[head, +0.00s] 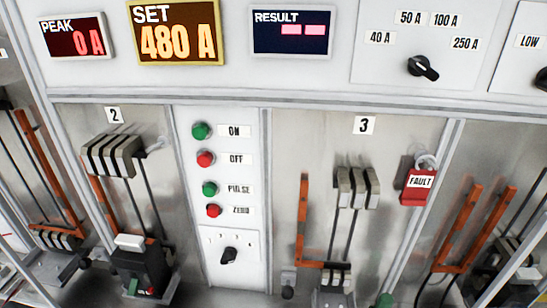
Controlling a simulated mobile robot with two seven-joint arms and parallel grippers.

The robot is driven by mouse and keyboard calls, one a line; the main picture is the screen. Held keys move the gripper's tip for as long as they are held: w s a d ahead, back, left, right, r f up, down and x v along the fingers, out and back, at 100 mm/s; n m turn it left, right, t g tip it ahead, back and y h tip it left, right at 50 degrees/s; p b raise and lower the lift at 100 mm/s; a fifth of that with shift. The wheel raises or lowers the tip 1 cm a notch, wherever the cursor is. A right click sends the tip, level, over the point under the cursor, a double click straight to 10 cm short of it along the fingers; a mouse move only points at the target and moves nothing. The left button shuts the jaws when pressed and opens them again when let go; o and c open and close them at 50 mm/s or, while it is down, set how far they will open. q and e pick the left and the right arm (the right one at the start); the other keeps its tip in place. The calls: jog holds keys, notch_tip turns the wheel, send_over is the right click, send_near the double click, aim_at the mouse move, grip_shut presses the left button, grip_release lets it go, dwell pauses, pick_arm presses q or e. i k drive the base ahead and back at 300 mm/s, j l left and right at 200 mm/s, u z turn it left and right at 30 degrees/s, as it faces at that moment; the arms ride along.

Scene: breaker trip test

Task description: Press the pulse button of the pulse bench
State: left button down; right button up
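The pulse button (209,189) is a green button on the white control strip (218,262) in the middle of the bench, beside a label reading PULSE. A green ON button (201,131) and a red OFF button (205,159) sit above it, and a red ZERO button (213,211) sits below it. The PEAK display (75,37) reads 0 A, the SET display (177,35) reads 480 A and the RESULT display (291,33) shows two dashes. Neither gripper is in view.
Bay 2 (114,115) on the left holds a black breaker (142,270). A black range knob (423,68) is at upper right and another selector knob (229,256) sits below the buttons. Nothing blocks the buttons.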

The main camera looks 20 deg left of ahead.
aim_at(210, 190)
jog(key=k+j+z, duration=0.1)
jog(key=j+z, duration=0.2)
jog(key=k+j+z, duration=0.15)
jog(key=j+z, duration=0.15)
jog(key=j, duration=0.15)
jog(key=k+j+z, duration=0.15)
jog(key=j+z, duration=0.15)
jog(key=k+j+z, duration=0.3)
jog(key=i+j, duration=0.1)
